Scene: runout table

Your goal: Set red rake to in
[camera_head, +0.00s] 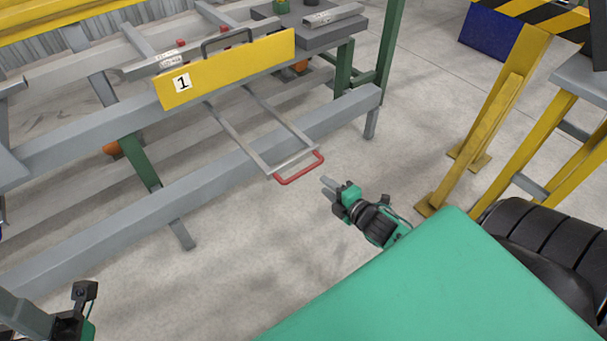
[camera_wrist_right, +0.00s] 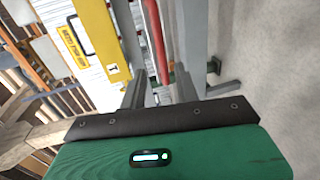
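The red rake is a sliding frame of two grey rails (camera_head: 237,138) with a red handle (camera_head: 300,168) at its near end. It sticks out from under the yellow panel marked 1 (camera_head: 225,68), over the floor. My right gripper (camera_head: 327,187) is just right of and below the red handle, apart from it. In the right wrist view its two grey fingers (camera_wrist_right: 160,90) are spread with nothing held, and a red bar (camera_wrist_right: 157,40) shows beyond the gap. My left gripper (camera_head: 85,291) is partly in view at the bottom left, away from the rake; its fingers are unclear.
A grey beam (camera_head: 210,160) of the table frame runs below the rails. Yellow posts (camera_head: 490,130) stand on the right, with a blue block (camera_head: 490,38) behind. A grey ledge (camera_head: 315,30) carries small parts. The floor between the table and my body is clear.

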